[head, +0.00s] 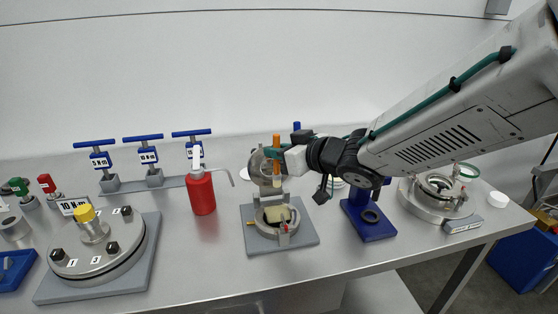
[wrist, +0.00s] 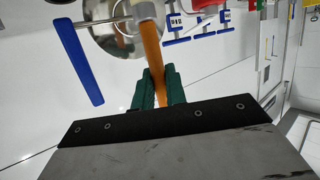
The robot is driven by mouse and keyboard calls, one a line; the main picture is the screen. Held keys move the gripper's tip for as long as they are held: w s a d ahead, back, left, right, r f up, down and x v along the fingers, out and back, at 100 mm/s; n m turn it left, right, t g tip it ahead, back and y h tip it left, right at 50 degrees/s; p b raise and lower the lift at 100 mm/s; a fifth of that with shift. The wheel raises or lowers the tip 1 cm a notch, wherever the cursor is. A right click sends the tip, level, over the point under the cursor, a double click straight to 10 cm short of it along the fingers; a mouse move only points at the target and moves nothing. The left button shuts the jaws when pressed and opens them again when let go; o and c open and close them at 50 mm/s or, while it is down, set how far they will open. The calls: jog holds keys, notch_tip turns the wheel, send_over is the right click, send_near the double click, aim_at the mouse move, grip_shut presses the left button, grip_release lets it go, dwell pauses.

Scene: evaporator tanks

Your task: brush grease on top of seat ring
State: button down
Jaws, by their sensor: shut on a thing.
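My gripper (head: 274,153) is shut on the orange handle of a brush (head: 276,143) and holds it upright. In the wrist view the brush handle (wrist: 151,50) stands between the green fingers (wrist: 155,88). The brush's pale lower end reaches down over a round metal fitting (head: 277,233) on a grey base plate (head: 305,237). A cream-coloured patch shows inside the fitting's opening; I cannot tell whether it is bristles or the seat ring's surface. Contact between brush and ring cannot be made out. The wrist view does not show the bristle tip clearly.
A red bottle (head: 201,192) stands left of the fitting. A blue stand (head: 368,222) is at its right, then another round metal fitting (head: 434,206). A bolted flange (head: 97,258) lies at the left. Blue T-handled tools (head: 143,139) stand behind. The bench front is clear.

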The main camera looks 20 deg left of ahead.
jog(key=shift+r, duration=1.2)
